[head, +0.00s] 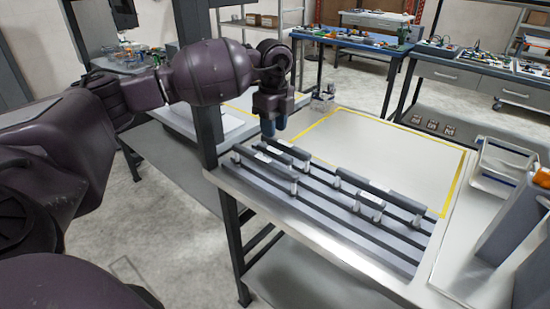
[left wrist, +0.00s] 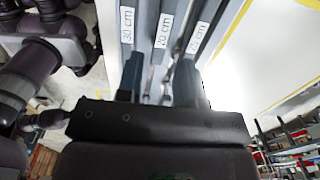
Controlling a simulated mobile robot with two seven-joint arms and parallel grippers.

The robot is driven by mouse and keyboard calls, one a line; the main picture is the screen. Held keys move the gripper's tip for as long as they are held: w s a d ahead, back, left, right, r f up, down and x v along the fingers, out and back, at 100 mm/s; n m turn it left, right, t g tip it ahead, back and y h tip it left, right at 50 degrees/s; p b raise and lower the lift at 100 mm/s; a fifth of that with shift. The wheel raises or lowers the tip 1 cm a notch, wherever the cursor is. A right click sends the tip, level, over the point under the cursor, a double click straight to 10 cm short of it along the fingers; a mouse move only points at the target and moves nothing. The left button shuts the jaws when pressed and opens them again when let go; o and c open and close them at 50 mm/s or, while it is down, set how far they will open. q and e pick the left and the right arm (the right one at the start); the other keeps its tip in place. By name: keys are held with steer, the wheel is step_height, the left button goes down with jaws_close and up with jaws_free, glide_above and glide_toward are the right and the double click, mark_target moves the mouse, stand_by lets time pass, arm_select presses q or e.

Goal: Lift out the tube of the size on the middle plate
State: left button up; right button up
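The dispenser row (head: 330,224) is a grey rack with dark parallel grooves on the table. Several dark tubes, one of them the front right tube (head: 408,203), lie along it on small pale posts. In the left wrist view three white plates stand side by side: a left plate (left wrist: 127,24) that seems to read 30 cm, a middle plate (left wrist: 164,30) whose first digit is unclear, and a right plate (left wrist: 197,37), also hard to read. My left gripper (head: 274,127) points down above the rack's far left end. Its fingers are apart in the wrist view (left wrist: 159,82). My right gripper is out of view.
A yellow-taped pale area (head: 385,145) behind the rack is clear. A dark post (head: 205,125) rises at the table's left edge. Other workbenches stand farther back.

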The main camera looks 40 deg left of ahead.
mark_target(274, 151)
arm_select(q)
steer(key=shift+w+f+b, duration=0.2)
steer(key=shift+f+b, duration=0.3)
steer(key=shift+f, duration=3.7)
steer(key=shift+f, duration=0.1)
steer(key=shift+f, duration=0.15)
jaws_close()
